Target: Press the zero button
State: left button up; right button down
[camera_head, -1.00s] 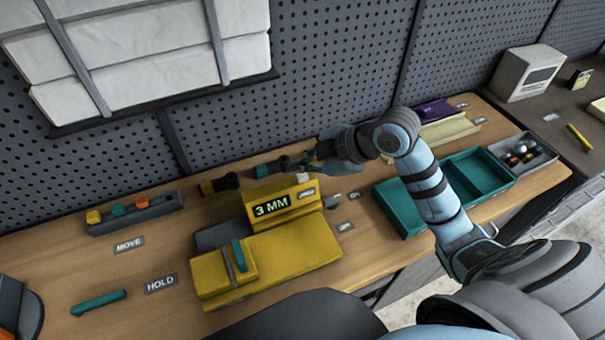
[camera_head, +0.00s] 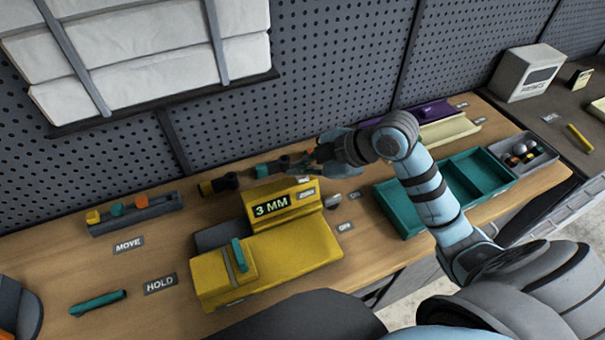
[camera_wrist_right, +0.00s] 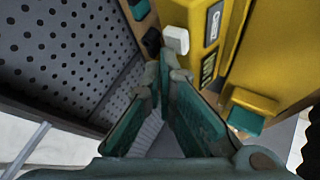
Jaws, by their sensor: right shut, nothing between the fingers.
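The yellow gauge (camera_head: 285,235) stands on the bench, with a dark display (camera_head: 272,205) reading "3 MM" and a small label (camera_head: 306,194) beside it. The white button (camera_wrist_right: 176,39) sits by that label (camera_wrist_right: 213,22) in the right wrist view. In the head view the button (camera_head: 303,180) is small and partly hidden by my gripper. My right gripper (camera_head: 298,168) is above and behind the gauge's upper block. Its fingertips (camera_wrist_right: 170,72) are together and empty, close to the button; I cannot tell whether they touch it. My left gripper is not in view.
Dark and teal cylinders (camera_head: 265,170) lie behind the gauge near the right fingers. A teal tray (camera_head: 400,208) stands at right. A grey rack (camera_head: 137,214) and a teal bar (camera_head: 98,303) are at left. The pegboard wall (camera_head: 320,70) rises behind.

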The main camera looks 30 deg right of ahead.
aim_at(301, 179)
jog(key=shift+f, duration=0.55)
jog(key=shift+r, duration=0.1)
dwell(0.5)
jog(key=shift+r+p, duration=0.85)
jog(key=shift+r, duration=0.05)
jog(key=shift+r, duration=0.1)
notch_tip(301, 179, up, 3)
jog(key=p, duration=0.3)
jog(key=shift+r, duration=0.1)
jog(key=shift+r+p, duration=0.75)
jog(key=shift+r, duration=0.15)
jog(key=shift+f, duration=0.1)
